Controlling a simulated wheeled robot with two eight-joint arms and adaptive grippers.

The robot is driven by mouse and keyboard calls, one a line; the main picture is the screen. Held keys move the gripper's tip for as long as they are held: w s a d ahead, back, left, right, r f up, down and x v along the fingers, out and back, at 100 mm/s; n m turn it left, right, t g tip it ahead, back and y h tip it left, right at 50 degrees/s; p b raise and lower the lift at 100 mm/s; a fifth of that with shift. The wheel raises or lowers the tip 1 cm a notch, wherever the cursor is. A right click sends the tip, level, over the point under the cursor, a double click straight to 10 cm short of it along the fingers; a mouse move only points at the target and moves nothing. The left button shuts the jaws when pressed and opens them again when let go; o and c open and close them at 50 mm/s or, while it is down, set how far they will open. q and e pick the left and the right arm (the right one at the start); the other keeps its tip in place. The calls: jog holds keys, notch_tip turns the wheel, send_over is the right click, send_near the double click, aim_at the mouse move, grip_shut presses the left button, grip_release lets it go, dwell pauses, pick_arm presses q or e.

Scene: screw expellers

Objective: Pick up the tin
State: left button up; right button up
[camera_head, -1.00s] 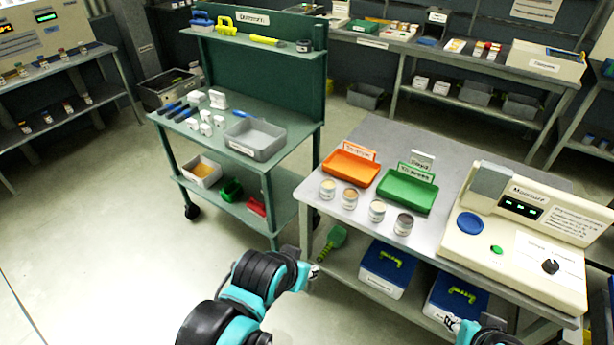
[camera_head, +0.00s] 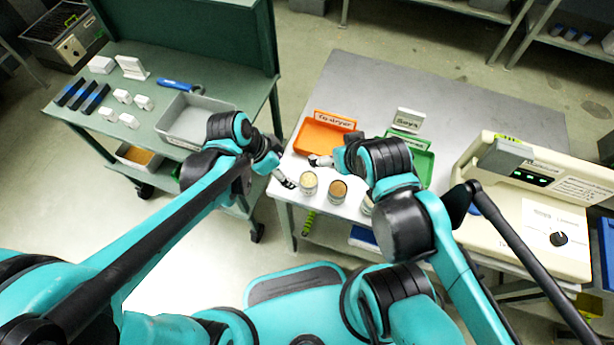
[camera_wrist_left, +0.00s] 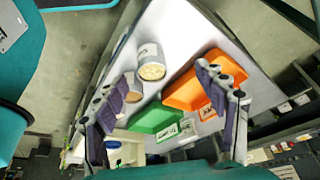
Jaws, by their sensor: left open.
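Small tins stand upright in a row along the front edge of the grey table: one with pale contents (camera_head: 308,184), one with tan contents (camera_head: 338,190), and a third (camera_head: 366,206) partly hidden by my right arm. My left gripper (camera_head: 288,183) is open and empty, just left of the pale tin. In the left wrist view, the pale tin (camera_wrist_left: 151,65) shows beyond and between the spread fingers (camera_wrist_left: 160,82), with the tan tin (camera_wrist_left: 131,88) beside it. My right gripper (camera_head: 319,161) is above the table near the orange tray; its jaw state is unclear.
An orange tray (camera_head: 322,138) and a green tray (camera_head: 424,163) sit behind the tins. A cream measuring machine (camera_head: 530,205) stands at the right of the table. At left is a green workbench (camera_head: 160,93) with a grey bin (camera_head: 195,122).

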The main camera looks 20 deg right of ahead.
aim_at(308, 179)
pick_arm(q)
jog(key=d+f+m, duration=0.1)
jog(key=d+f+m+g, duration=0.1)
jog(key=d+f, duration=0.1)
jog(key=s+d+f+m+b, duration=0.1)
jog(key=d+f, duration=0.1)
jog(key=shift+s+d, duration=0.1)
jog(key=shift+d, duration=0.1)
jog(key=x, duration=0.1)
jog(key=b+x, duration=0.1)
jog(key=x, duration=0.1)
jog(key=b+x, duration=0.1)
jog(key=shift+w+d+f, duration=0.1)
jog(key=shift+w+f, duration=0.25)
jog(key=shift+f, duration=0.05)
jog(key=shift+r, duration=0.1)
jog(key=c, duration=1.3)
